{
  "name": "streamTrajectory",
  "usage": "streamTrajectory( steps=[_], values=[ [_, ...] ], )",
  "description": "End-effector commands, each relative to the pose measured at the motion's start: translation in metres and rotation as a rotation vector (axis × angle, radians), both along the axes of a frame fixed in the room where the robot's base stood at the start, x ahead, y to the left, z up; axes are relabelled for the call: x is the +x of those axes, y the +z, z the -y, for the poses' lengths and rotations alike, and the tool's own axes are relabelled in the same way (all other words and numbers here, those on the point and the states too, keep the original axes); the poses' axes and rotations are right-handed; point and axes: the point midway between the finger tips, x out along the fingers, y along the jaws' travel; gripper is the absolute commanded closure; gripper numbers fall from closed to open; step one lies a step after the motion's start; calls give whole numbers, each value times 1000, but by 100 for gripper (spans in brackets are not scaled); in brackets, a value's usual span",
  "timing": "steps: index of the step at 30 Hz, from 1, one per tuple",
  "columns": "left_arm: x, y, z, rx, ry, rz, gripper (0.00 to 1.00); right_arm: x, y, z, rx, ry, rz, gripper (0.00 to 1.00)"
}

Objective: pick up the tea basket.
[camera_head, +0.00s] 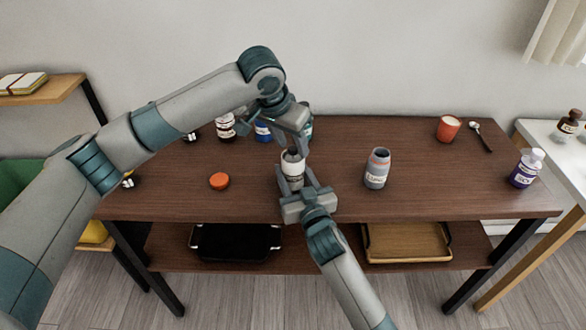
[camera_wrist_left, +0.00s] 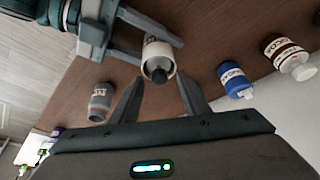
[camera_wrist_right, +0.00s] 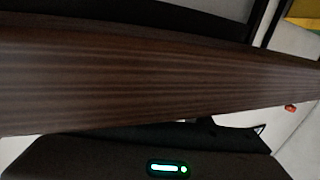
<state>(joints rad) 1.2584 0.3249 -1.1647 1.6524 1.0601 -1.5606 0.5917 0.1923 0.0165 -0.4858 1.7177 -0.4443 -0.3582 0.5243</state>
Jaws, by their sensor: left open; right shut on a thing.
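I cannot pick out with certainty any thing as the tea basket. My right gripper (camera_head: 293,178) is shut on a white labelled jar (camera_head: 291,168), which stands at the middle of the brown table (camera_head: 420,195). The right wrist view shows mostly dark wood, and the jar is hidden there.
An orange lid (camera_head: 219,181) lies left of the jar. A grey bottle (camera_head: 377,168) stands to the right, with a red cup (camera_head: 448,128), a spoon (camera_head: 481,137) and a purple-labelled bottle (camera_head: 526,169) beyond. Several bottles stand behind my left arm. A black tray (camera_head: 235,258) and wooden tray (camera_head: 408,258) lie below.

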Motion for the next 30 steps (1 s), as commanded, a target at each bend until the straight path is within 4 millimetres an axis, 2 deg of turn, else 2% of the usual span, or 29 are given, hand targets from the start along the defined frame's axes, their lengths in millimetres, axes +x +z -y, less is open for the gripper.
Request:
streamTrajectory(
  steps=[11, 12, 17, 30],
  values=[
    [0, 0, 0, 0, 0, 0, 58, 0, -1, 0, -1, 0, -2, 81],
    [0, 0, 0, 0, 0, 0, 63, 0, -1, 0, 0, 0, -1, 81],
    [0, 0, 0, 0, 0, 0, 100, 0, -1, 0, -1, 0, -2, 81],
    [0, 1, 0, 0, 0, 0, 100, 0, -1, 0, -1, 0, -2, 81]
  ],
)
